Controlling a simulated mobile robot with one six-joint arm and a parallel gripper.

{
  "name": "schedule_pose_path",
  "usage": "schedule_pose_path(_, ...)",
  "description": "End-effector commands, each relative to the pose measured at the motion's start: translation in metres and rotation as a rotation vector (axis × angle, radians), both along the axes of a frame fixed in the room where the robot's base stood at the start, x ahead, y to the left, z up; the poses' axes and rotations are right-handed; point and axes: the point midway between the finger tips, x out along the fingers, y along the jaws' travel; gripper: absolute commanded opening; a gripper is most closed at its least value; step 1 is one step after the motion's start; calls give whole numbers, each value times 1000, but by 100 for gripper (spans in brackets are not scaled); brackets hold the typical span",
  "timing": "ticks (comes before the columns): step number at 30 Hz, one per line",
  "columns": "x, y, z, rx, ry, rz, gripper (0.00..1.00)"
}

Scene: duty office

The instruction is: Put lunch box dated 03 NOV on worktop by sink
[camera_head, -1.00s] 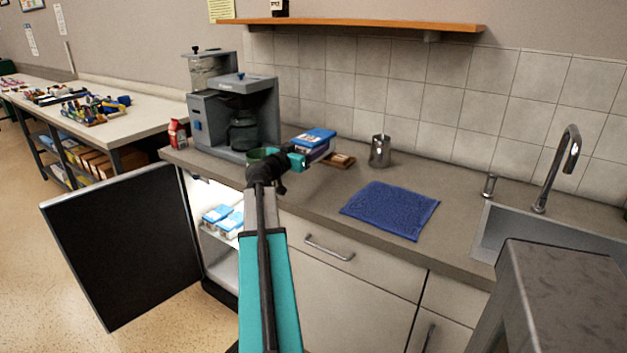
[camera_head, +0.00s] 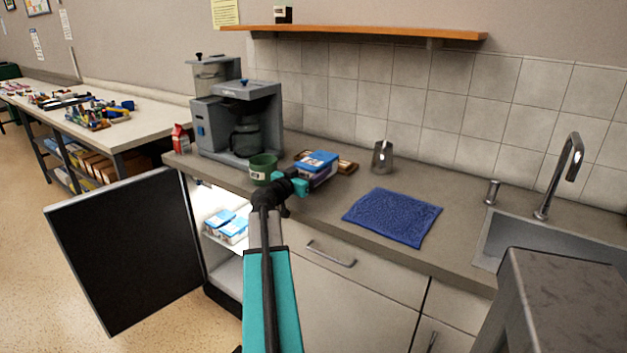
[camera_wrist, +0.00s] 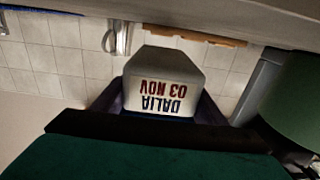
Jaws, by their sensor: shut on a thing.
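The lunch box (camera_head: 318,166) has a blue lid and pale sides in the head view. In the wrist view its label (camera_wrist: 163,96) shows upside down and reads DALIA, 03 NOV. My gripper (camera_head: 303,181) is shut on the box over the worktop (camera_head: 335,205), near its front edge. I cannot tell whether the box touches the worktop. The sink (camera_head: 560,240) is at the far right, beyond the blue cloth. More blue-lidded boxes (camera_head: 227,224) sit inside the open fridge below.
A green cup (camera_head: 263,170) and coffee machine (camera_head: 240,122) stand left of the box. A wooden board (camera_head: 347,166) lies behind it; a metal jug (camera_head: 382,157) stands to the right. A blue cloth (camera_head: 393,217) covers worktop before the sink. The fridge door (camera_head: 125,245) stands open.

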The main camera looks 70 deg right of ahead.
Motion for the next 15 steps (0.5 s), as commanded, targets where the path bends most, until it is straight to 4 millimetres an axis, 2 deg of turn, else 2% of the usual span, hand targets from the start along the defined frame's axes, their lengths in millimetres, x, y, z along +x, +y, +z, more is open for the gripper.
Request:
schedule_pose_path(10, -1, 0, -28, 1, 2, -1, 32)
schedule_pose_path(15, -1, 0, -35, -1, 1, -1, 32)
